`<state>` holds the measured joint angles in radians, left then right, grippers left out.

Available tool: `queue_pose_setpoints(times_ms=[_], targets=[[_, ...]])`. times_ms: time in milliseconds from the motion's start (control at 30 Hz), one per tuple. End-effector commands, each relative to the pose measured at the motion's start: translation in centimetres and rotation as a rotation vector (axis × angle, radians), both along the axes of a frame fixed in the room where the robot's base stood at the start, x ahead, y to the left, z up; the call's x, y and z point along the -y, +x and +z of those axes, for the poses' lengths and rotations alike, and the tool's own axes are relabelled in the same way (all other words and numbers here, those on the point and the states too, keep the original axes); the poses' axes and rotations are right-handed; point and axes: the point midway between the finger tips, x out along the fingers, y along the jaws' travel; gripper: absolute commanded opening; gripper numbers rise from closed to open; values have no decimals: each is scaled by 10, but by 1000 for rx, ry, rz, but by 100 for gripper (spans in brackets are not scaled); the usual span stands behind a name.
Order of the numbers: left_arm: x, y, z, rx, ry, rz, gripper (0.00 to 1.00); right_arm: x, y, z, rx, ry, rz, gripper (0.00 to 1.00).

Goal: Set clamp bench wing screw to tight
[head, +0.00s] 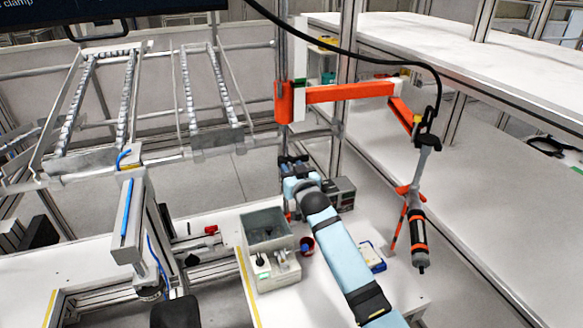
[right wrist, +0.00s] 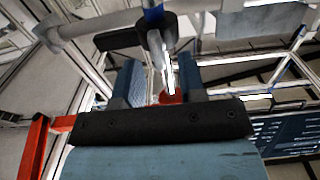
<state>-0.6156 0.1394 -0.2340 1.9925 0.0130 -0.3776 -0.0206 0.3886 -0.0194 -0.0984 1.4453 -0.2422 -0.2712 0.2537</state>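My right gripper (head: 291,168) is at the end of the light-blue arm, in front of the metal post behind the workbench. In the right wrist view its two blue fingers (right wrist: 161,82) stand apart. A small red piece (right wrist: 171,97) shows between them, and a bright metal rod with a dark head (right wrist: 157,40) lies beyond. I cannot tell whether the red piece is the wing screw or whether the fingers touch it. In the head view, the gripper and arm hide this spot, so the screw is not clearly seen. My left gripper is not in view.
A black-and-orange power tool (head: 418,240) hangs from an orange arm (head: 350,92) at the right. Metal rails stand at the left.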

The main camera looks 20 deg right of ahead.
Motion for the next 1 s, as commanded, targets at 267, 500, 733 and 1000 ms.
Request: queue_pose_setpoints(times_ms=[267,500,733,1000], targets=[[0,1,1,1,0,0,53,0,8,0,-1,0,0,37],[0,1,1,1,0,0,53,0,8,0,-1,-1,0,12],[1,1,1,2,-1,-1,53,0,8,0,-1,-2,0,0],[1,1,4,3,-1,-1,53,-1,8,0,1,-59,0,0]])
